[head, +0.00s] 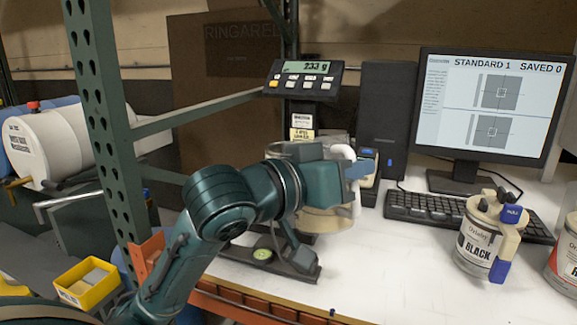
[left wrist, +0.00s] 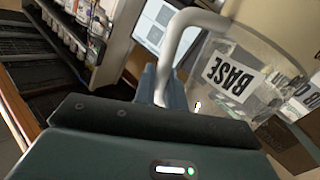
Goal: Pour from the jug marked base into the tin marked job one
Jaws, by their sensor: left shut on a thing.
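My left gripper (head: 356,172) is shut on the pale handle of the jug marked base. In the left wrist view the clear jug (left wrist: 225,85) shows its BASE label upside down, with the handle between the fingers (left wrist: 160,88). In the head view most of the jug is hidden behind my gripper. A beige tin (head: 328,222) stands below the gripper on the scale and is largely covered by it. In the left wrist view a partly cut-off label (left wrist: 302,97) shows behind the jug. Liquid flow cannot be seen. My right gripper is not in view.
The scale display (head: 305,78) reads about 233 g. A tin marked BLACK (head: 470,245) stands at the right, with a red-labelled tin (head: 564,255) at the edge. A keyboard (head: 425,210) and monitor (head: 495,100) stand behind. A green rack post (head: 105,120) rises at the left.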

